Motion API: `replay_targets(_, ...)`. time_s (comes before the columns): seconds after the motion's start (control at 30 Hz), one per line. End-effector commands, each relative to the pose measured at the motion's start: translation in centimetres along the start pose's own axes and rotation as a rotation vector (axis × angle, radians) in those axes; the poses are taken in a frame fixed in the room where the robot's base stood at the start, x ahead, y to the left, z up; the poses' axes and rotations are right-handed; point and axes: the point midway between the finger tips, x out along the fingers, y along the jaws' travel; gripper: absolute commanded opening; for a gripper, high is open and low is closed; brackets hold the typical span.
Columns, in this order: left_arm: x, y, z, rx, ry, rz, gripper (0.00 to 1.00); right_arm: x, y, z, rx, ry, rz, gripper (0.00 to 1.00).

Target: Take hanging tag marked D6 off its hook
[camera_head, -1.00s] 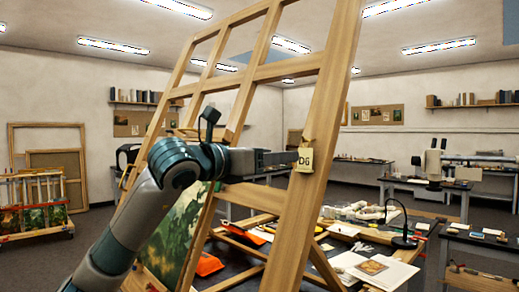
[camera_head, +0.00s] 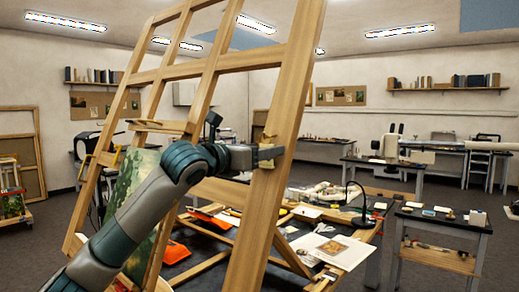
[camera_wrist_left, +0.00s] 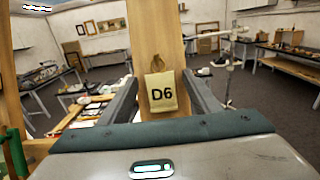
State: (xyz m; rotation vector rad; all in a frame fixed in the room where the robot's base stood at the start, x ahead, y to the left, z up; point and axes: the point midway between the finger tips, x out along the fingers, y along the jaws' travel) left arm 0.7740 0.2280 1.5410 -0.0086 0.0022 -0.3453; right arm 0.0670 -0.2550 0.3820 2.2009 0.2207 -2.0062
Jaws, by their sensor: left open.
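The cream tag marked D6 (camera_wrist_left: 162,92) hangs against an upright wooden beam (camera_wrist_left: 157,35) in the left wrist view. A small loop or hook shows at its top. My left gripper (camera_head: 268,155) is open at the beam in the head view, and its finger covers most of the tag there. In the left wrist view its two fingers stand one on each side of the tag, with a gap on both sides. The tag looks upright. My right gripper is in neither view.
The beam belongs to a large tilted wooden frame (camera_head: 292,75) across the head view. Other benches stand at the right, with open floor between.

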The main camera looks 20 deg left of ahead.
Motion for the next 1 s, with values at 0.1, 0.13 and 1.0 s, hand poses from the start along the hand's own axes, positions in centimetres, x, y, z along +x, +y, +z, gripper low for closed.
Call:
replay_targets(0.1, 0.0, 0.0, 0.0, 0.0, 0.0, 0.0, 0.57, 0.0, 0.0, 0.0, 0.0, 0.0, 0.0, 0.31)
replay_targets(0.13, 0.0, 0.0, 0.0, 0.0, 0.0, 0.0, 0.5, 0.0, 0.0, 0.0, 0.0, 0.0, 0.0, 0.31)
replay_targets(1.0, 0.0, 0.0, 1.6, -0.001, 0.0, 0.001, 0.14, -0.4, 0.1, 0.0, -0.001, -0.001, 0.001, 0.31)
